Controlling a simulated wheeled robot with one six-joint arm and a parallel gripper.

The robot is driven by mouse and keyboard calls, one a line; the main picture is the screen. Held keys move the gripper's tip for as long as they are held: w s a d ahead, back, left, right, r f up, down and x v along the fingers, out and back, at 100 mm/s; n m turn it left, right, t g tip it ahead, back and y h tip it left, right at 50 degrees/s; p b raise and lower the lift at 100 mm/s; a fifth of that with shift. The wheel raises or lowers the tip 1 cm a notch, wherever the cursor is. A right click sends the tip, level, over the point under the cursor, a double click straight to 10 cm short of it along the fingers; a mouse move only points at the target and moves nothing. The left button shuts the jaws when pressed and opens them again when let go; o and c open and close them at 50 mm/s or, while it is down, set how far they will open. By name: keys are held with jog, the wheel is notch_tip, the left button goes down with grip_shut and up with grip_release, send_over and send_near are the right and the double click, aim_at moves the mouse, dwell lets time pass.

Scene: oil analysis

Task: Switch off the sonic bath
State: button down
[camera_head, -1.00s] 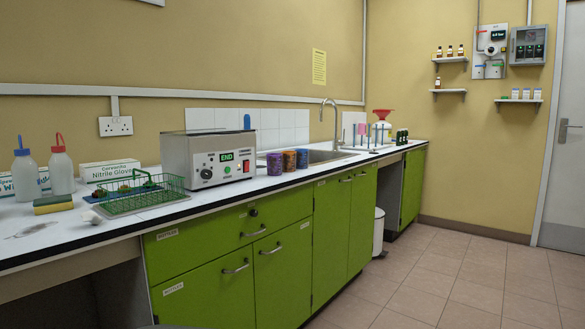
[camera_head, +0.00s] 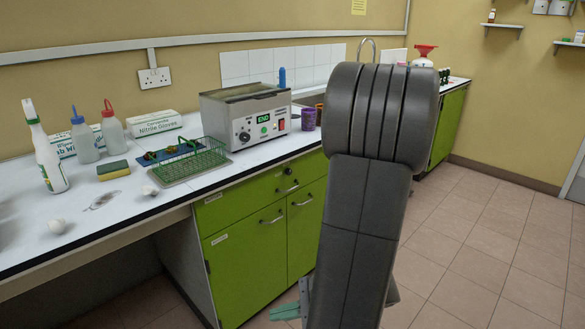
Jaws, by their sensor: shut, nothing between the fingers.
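The sonic bath (camera_head: 222,122) is a grey metal box on the worktop, left of centre. Its front panel has a green-lit display reading "END" (camera_head: 265,118), a black dial (camera_head: 244,136) and a red rocker switch (camera_head: 282,126) at the right end. My gripper (camera_head: 284,313) shows only in part at the bottom edge, in front of the green cupboards and well below the bath. Its fingers are shut and empty, and it is apart from the bath. My dark arm stands upright right of centre and hides part of the worktop behind it.
A green wire basket (camera_head: 190,165) stands left of the bath. A purple patterned cup (camera_head: 308,119) stands right of it. Bottles, glove boxes and a sponge (camera_head: 113,170) are further left. The floor (camera_head: 465,250) at right is clear.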

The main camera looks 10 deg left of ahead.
jog(key=w+d+r+m+t+y+p, duration=0.3)
jog(key=w+r+m+t+p, duration=0.9)
jog(key=w+r, duration=0.4)
jog(key=w, duration=0.2)
jog(key=shift+w, duration=0.4)
jog(key=shift+d, duration=0.1)
